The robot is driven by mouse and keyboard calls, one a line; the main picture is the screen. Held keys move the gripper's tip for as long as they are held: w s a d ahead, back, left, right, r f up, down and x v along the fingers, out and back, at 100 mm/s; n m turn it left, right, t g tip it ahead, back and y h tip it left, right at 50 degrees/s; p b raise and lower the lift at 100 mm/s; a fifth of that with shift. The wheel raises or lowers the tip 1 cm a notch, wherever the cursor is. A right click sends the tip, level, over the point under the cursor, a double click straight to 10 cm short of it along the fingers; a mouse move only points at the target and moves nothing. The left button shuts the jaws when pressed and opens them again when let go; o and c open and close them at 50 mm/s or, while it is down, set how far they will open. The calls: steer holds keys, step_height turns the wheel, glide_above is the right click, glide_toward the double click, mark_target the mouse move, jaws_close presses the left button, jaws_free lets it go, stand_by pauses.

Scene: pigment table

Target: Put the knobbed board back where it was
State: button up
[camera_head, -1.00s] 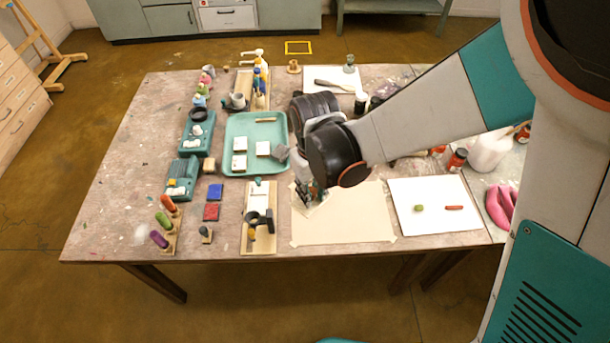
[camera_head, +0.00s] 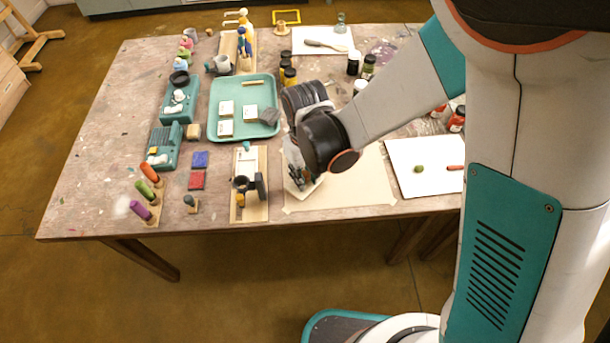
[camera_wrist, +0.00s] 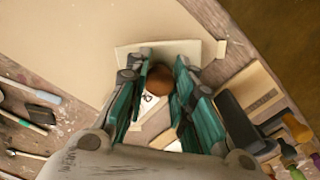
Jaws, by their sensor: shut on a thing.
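The knobbed board is a pale flat board (camera_wrist: 208,50) with a round brown knob (camera_wrist: 160,78), seen under my gripper in the wrist view. My gripper (camera_wrist: 163,60) has its teal fingers on both sides of the knob and is shut on it. In the head view my gripper (camera_head: 298,178) is over the left edge of the large cream sheet (camera_head: 350,188), and a pale corner of the board (camera_head: 313,185) shows below it. The fingers hide much of the board. I cannot tell whether it touches the sheet or hangs just above.
A wooden tray (camera_head: 249,213) with dark tools stands just left of my gripper. Behind it is a teal tray (camera_head: 238,88) with white tiles. A white board (camera_head: 432,183) with small coloured pieces lies to the right. The middle of the cream sheet is clear.

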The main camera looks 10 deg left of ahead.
mark_target(305, 175)
steer(key=shift+f+b, duration=0.45)
steer(key=shift+f, duration=0.15)
steer(key=o, duration=0.9)
step_height(305, 175, up, 13)
steer(key=p, duration=0.5)
